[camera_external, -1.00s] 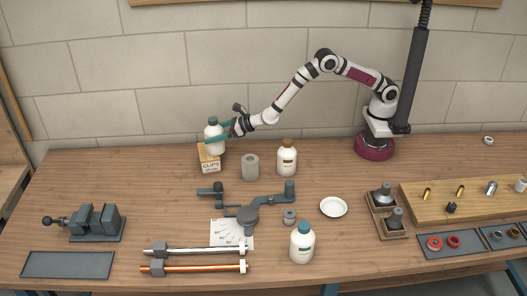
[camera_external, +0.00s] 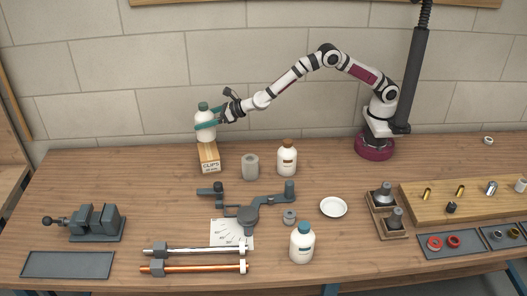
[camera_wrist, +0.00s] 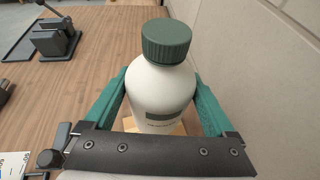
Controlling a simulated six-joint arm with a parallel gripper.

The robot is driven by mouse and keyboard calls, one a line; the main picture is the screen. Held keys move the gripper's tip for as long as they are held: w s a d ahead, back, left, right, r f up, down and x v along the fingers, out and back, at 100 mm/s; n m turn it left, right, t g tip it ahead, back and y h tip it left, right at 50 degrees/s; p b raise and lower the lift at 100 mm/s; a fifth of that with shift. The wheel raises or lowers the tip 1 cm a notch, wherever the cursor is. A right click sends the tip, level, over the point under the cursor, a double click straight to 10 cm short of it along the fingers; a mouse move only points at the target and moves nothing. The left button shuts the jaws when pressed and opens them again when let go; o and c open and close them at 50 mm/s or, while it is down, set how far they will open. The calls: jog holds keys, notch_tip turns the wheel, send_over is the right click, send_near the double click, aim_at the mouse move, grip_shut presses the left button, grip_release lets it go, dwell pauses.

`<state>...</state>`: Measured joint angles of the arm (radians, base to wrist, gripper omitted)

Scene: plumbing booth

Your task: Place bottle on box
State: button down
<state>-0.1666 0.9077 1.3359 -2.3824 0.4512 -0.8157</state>
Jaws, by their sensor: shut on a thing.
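A white bottle with a dark green cap (camera_external: 204,121) is upright in my gripper (camera_external: 208,125) at the back left of the bench. The teal fingers are shut on its sides. The cardboard box marked CLIPS (camera_external: 208,158) stands on the bench right below it. The bottle's base is at the box's back top edge in the external view; I cannot tell whether they touch. In the wrist view the bottle (camera_wrist: 162,92) fills the space between the fingers, and only slivers of the box (camera_wrist: 180,129) show beneath it.
A grey cylinder (camera_external: 250,166) and a brown-capped white bottle (camera_external: 287,161) stand right of the box. Another white bottle with a teal cap (camera_external: 302,245) is at the front. A vise (camera_external: 97,222) is at the left. The wall is close behind the box.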

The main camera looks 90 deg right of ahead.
aim_at(205, 133)
notch_tip(205, 133, down, 6)
jog(key=shift+f, duration=0.1)
grip_release()
jog(key=shift+f, duration=0.1)
jog(key=shift+s+r, duration=0.2)
jog(key=v, duration=1.1)
jog(key=shift+s, duration=0.3)
jog(key=shift+a+r, duration=0.1)
